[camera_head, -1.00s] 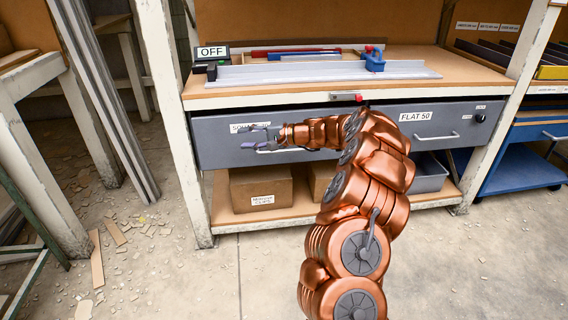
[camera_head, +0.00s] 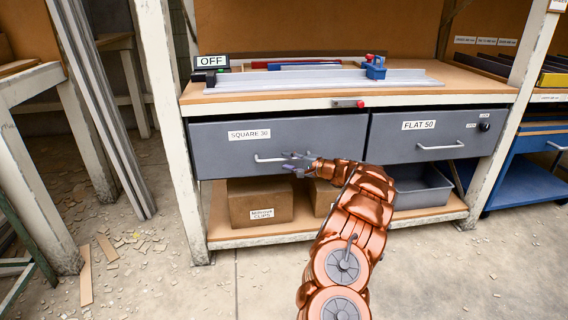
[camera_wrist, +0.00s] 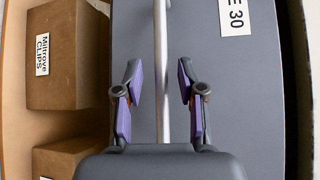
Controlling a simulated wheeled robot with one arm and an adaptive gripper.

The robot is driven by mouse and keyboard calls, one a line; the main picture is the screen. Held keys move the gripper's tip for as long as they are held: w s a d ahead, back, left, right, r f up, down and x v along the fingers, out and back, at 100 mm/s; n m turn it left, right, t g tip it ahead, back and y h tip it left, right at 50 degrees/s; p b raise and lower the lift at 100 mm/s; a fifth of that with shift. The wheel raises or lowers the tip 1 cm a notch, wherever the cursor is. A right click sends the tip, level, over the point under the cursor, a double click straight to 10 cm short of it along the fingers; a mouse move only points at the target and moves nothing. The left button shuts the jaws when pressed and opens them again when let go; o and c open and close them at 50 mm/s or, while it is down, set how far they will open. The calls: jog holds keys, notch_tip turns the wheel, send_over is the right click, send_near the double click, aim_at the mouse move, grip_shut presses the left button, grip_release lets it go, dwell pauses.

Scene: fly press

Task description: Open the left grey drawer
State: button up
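The left grey drawer (camera_head: 330,135) bears a "SQUARE 30" label and looks flush with the right drawer, so it appears shut. Its pale bar handle (camera_head: 262,160) runs along the lower front. My gripper (camera_head: 290,163) is at the right part of this handle. In the wrist view the handle (camera_wrist: 161,40) runs upright between the two purple-padded fingers of my gripper (camera_wrist: 158,82). The fingers are open, one on each side of the bar, with a gap to each. The drawer front (camera_wrist: 235,100) fills the wrist view's middle and right.
The right drawer (camera_head: 385,150), labelled "FLAT 50", is shut. Cardboard boxes (camera_head: 245,205) and a grey bin (camera_head: 425,190) sit on the shelf below. A red-ended piece (camera_head: 348,104) sits on the bench edge above.

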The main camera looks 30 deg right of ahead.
jog(key=shift+x, duration=1.2)
jog(key=shift+r, duration=0.1)
jog(key=shift+c, duration=0.2)
grip_shut()
